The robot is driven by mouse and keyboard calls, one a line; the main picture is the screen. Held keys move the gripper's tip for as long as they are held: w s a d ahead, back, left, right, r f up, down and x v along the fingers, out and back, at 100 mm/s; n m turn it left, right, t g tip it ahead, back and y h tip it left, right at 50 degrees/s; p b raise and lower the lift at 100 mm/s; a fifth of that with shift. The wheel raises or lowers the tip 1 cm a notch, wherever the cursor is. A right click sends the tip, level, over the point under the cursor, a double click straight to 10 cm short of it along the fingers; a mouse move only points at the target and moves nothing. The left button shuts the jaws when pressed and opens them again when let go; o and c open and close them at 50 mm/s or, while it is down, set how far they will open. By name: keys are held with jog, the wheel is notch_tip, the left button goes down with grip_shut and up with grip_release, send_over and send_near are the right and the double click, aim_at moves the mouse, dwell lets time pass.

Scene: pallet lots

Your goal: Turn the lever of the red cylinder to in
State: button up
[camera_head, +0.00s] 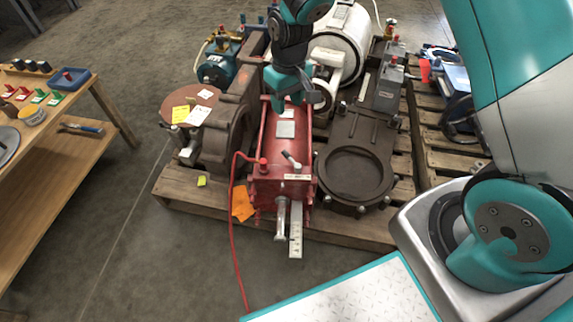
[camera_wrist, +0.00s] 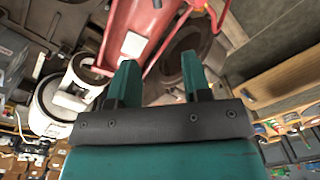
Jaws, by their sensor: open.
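The red cylinder (camera_head: 284,182) lies lengthwise on a wooden pallet, with its rod end toward the front. A small lever (camera_head: 292,160) with a dark tip sits on top near its front end, slanting from upper left to lower right. A pale label strip is just in front of the lever; its marks are too small to read. My gripper (camera_head: 289,102) is over the cylinder's far end, behind the lever. The wrist view shows its teal fingers (camera_wrist: 160,78) apart with nothing between them, and part of the red cylinder (camera_wrist: 128,22) beyond. I cannot make out the lever there.
A red hose (camera_head: 232,215) loops from the cylinder's front left to the floor. A brown flanged valve body (camera_head: 358,185) stands close on the right, and a brown housing (camera_head: 228,125) on the left. A white tank (camera_head: 343,40) is behind.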

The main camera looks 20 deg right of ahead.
aim_at(286, 153)
notch_tip(286, 153, down, 19)
jog(key=b, duration=0.6)
jog(key=shift+w+f, duration=0.1)
jog(key=shift+w, duration=0.05)
jog(key=shift+a, duration=0.1)
grip_shut()
